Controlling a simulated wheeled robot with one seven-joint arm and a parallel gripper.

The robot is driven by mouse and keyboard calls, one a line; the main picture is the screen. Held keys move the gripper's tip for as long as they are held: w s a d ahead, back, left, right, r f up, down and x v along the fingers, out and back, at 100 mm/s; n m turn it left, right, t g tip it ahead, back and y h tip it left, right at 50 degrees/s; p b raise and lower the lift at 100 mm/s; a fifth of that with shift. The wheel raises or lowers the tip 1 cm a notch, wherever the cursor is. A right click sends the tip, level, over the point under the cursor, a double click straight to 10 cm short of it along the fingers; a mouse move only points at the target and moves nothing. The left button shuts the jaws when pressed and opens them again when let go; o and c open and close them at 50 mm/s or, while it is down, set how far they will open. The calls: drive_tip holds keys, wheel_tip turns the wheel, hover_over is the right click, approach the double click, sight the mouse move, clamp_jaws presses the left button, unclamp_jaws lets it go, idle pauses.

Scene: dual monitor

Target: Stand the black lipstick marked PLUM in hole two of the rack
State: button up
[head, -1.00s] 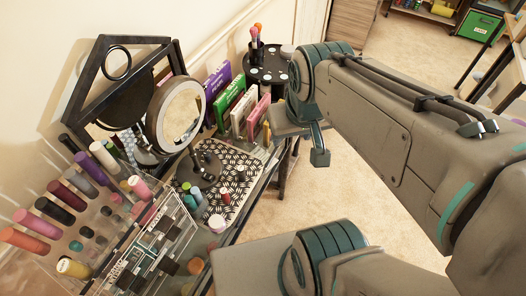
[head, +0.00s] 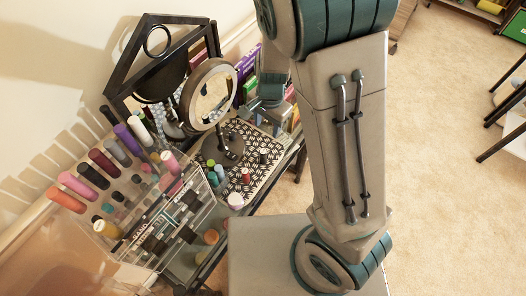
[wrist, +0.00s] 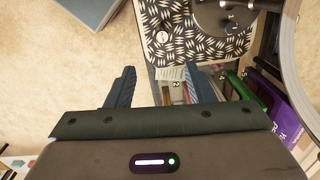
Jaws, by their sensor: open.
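A clear rack (head: 140,240) stands at the left of the desk in the head view, with several coloured lipsticks upright in its upper rows. Black ones among them include one at the far left (head: 109,115) and one lower down (head: 94,177). A short black-topped item (head: 264,157) stands on the patterned mat. I cannot read PLUM on any of them, nor which hole is two.
A round mirror (head: 208,94) stands on the patterned mat (head: 262,190), with small cosmetics in front. Upright books, one purple (head: 247,62), stand near my gripper. Open carpet (head: 450,150) lies right.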

drive_tip(key=f, duration=0.2)
hover_over(264, 151)
drive_tip(key=shift+m+h, duration=0.3)
drive_tip(key=f, duration=0.4)
drive_tip(key=f+b, duration=0.1)
drive_tip(key=f, duration=0.2)
drive_tip(key=shift+w+d+f, duration=0.2)
drive_tip(key=shift+f, duration=0.15)
drive_tip(key=shift+s+a+f, duration=0.1)
drive_tip(key=shift+a+f, duration=0.05)
drive_tip(key=shift+f, duration=1.35)
drive_tip(key=shift+a+f, duration=0.1)
drive_tip(key=shift+f, duration=1.35)
drive_tip(key=c, duration=1.1)
